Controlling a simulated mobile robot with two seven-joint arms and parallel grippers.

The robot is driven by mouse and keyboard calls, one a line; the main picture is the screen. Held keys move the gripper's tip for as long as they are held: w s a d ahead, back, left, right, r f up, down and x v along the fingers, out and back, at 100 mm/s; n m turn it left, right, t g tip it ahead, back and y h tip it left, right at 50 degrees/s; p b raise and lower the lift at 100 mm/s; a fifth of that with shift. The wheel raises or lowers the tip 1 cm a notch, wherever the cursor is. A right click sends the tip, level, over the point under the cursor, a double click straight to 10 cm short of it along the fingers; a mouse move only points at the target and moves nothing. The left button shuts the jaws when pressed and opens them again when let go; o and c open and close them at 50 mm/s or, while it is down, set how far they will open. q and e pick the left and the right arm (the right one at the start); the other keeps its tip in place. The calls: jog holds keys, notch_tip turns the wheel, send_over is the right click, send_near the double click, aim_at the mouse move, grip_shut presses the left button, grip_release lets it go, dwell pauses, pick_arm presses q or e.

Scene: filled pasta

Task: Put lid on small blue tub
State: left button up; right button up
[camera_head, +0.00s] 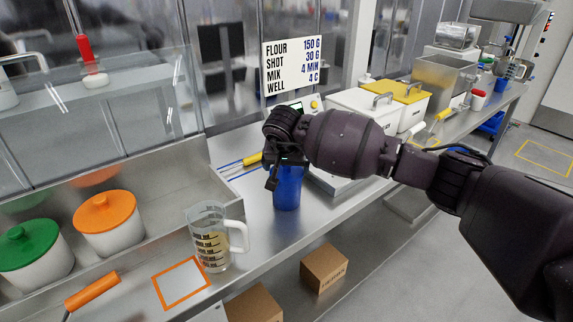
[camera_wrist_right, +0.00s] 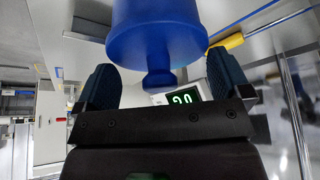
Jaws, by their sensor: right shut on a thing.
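The small blue tub (camera_head: 287,192) stands upright on the steel counter in the head view, right of the measuring jug. My right gripper (camera_head: 273,172) is directly above it, pointing down, and hides its top. In the right wrist view the blue lid (camera_wrist_right: 157,42) with its round knob (camera_wrist_right: 159,78) is between the two fingers of my right gripper (camera_wrist_right: 166,82), which is shut on it. The lid appears at the top of the tub; whether it is fully seated I cannot tell. My left gripper is out of view.
A clear measuring jug (camera_head: 212,240) stands left of the tub. A scale with a lit display (camera_wrist_right: 185,97) and a yellow-handled tool (camera_head: 252,159) lie close by. Green-lidded (camera_head: 33,248) and orange-lidded (camera_head: 108,222) tubs sit at left. An orange square outline (camera_head: 160,292) is empty.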

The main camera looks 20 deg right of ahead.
dwell(0.3)
jog(key=o, duration=0.4)
jog(key=shift+o, duration=0.2)
jog(key=shift+r+p, duration=0.45)
jog(key=shift+r, duration=0.65)
jog(key=shift+r+p, duration=1)
jog(key=shift+r, duration=1.35)
